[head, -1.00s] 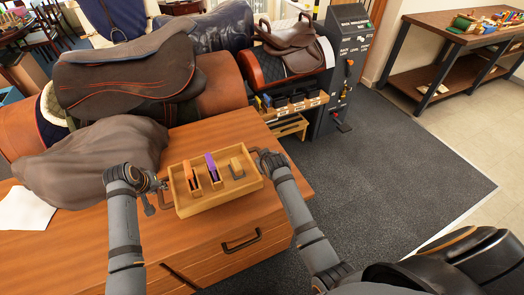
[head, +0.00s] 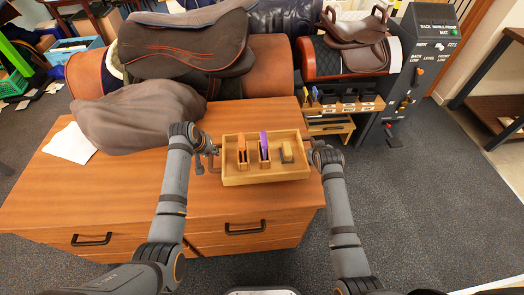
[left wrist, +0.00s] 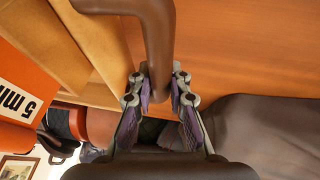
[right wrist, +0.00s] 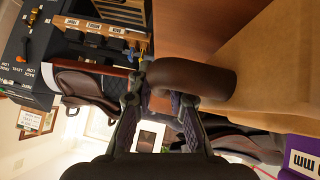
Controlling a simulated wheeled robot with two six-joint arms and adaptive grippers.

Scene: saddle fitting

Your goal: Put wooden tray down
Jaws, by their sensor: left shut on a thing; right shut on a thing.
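The wooden tray (head: 265,178) is a light rectangular box over the front right part of the wooden desk in the head view; I cannot tell whether its base touches the top. It holds an orange piece (head: 242,148), a purple piece (head: 264,146) and a tan block (head: 286,152) with grey. My left gripper (head: 207,152) is shut on the tray's left handle, a dark brown bar in the left wrist view (left wrist: 158,45). My right gripper (head: 314,152) is at the opposite end, shut on the right handle, seen in the right wrist view (right wrist: 195,78).
The wooden desk (head: 110,195) has clear top left of the tray. A grey-brown cloth (head: 140,115) and white paper (head: 70,143) lie on it. Saddles on stands, including a dark one (head: 185,45), stand behind. A small rack (head: 345,105) and dark control cabinet (head: 425,60) stand at right.

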